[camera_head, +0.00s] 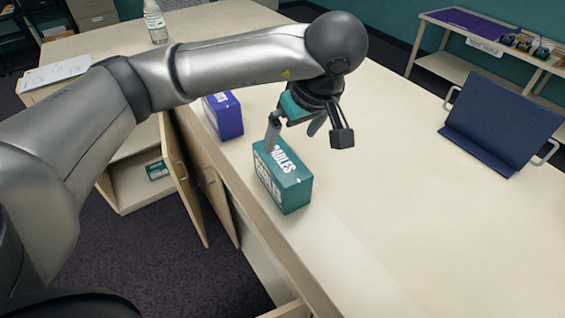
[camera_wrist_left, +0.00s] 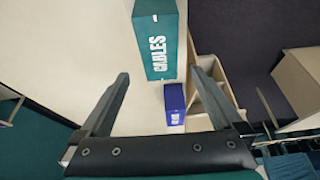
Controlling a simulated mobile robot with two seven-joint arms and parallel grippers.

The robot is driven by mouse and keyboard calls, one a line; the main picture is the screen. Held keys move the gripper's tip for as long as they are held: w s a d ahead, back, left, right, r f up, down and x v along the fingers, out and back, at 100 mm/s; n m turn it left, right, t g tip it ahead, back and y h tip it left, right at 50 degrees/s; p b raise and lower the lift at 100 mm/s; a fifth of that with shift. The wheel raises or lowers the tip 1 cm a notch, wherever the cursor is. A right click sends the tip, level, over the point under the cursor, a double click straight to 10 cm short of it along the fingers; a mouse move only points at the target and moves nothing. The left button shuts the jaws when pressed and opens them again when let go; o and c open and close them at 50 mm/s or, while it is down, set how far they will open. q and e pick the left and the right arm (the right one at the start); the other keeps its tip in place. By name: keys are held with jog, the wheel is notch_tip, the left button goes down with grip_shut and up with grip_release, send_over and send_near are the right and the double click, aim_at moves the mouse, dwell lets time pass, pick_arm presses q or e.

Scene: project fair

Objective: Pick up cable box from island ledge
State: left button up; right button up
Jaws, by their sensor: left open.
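The teal cable box (camera_head: 284,180), with white "CABLES" lettering, stands on the pale island top near its left edge. It also shows at the top of the left wrist view (camera_wrist_left: 160,48), beyond the fingertips. My left gripper (camera_head: 294,132) is open and empty, just above and behind the box in the head view. One finger overlaps the box's top edge there; I cannot tell whether it touches. In the left wrist view the open fingers (camera_wrist_left: 160,76) stand apart with the box ahead of them. My right gripper is not in view.
A blue-purple box (camera_head: 224,115) stands behind the cable box, near the same edge. A dark blue stand with handles (camera_head: 495,120) is at the right. Cabinet doors (camera_head: 185,185) hang open below the edge. A bottle (camera_head: 155,22) stands at the back. The island's middle is clear.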

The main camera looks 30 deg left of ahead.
aim_at(281, 159)
pick_arm(q)
jog(key=x, duration=0.3)
jog(key=shift+s, duration=0.2)
jog(key=p+x, duration=0.1)
jog(key=x, duration=0.2)
jog(key=shift+a+f, duration=0.1)
jog(key=shift+f, duration=0.15)
jog(key=shift+x, duration=1.1)
jog(key=shift+w+f, duration=0.2)
jog(key=shift+w+a+f, duration=0.1)
jog(key=shift+f, duration=0.1)
jog(key=p+x, duration=0.1)
jog(key=x, duration=0.3)
jog(key=shift+w+a+p, duration=0.1)
jog(key=shift+p, duration=0.25)
jog(key=shift+w+a+f, duration=0.1)
jog(key=shift+f, duration=0.25)
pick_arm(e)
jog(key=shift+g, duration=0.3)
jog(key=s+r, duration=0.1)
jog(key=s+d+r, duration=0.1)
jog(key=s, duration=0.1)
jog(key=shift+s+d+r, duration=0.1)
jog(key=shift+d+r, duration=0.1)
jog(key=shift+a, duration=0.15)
